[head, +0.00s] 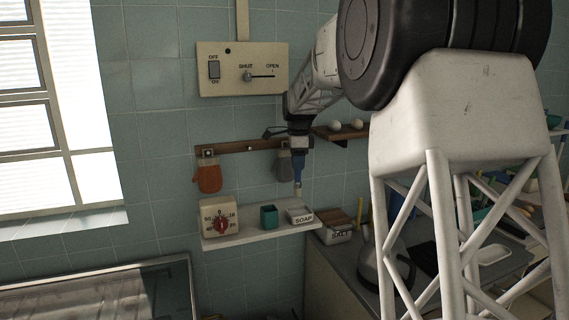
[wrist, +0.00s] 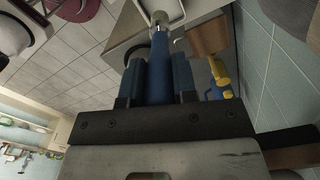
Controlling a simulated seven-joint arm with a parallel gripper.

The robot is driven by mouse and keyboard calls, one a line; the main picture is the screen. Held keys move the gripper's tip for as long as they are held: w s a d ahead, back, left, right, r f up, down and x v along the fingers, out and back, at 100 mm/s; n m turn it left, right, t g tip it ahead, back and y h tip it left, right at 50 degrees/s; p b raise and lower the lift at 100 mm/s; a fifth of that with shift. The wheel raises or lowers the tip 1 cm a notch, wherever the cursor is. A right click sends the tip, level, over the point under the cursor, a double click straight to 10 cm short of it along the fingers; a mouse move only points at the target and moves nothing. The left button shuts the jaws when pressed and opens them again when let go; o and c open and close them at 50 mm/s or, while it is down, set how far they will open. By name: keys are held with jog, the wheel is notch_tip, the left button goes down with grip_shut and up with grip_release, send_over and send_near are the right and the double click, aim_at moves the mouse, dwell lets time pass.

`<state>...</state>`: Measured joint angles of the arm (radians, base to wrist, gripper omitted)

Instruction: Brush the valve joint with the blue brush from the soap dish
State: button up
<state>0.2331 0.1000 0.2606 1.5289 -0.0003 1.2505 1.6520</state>
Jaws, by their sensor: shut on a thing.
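My gripper (head: 298,162) points down in front of the tiled wall, shut on the blue brush (head: 298,174). In the wrist view the blue handle (wrist: 160,70) stands between my two fingers, with a metal collar and pale tip at its far end. The soap dish (head: 300,215), white and marked SOAP, sits at the right end of the white shelf (head: 262,232). The brush tip is just above the dish in the head view; I cannot tell whether they touch. I cannot make out a valve joint in either view.
A timer (head: 219,217) with a red dial and a green cup (head: 268,216) share the shelf. An orange mitt (head: 208,178) and a grey one (head: 284,162) hang above. A kettle (head: 372,262) stands on the counter at right. A switch panel (head: 241,69) is higher up.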

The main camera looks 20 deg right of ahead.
aim_at(300, 187)
jog(key=shift+d, duration=0.4)
jog(key=shift+f, duration=0.25)
jog(key=shift+f, duration=2.8)
jog(key=shift+f, duration=0.7)
dwell(0.9)
jog(key=shift+r, duration=0.1)
jog(key=shift+r, duration=3.55)
jog(key=shift+d, duration=0.1)
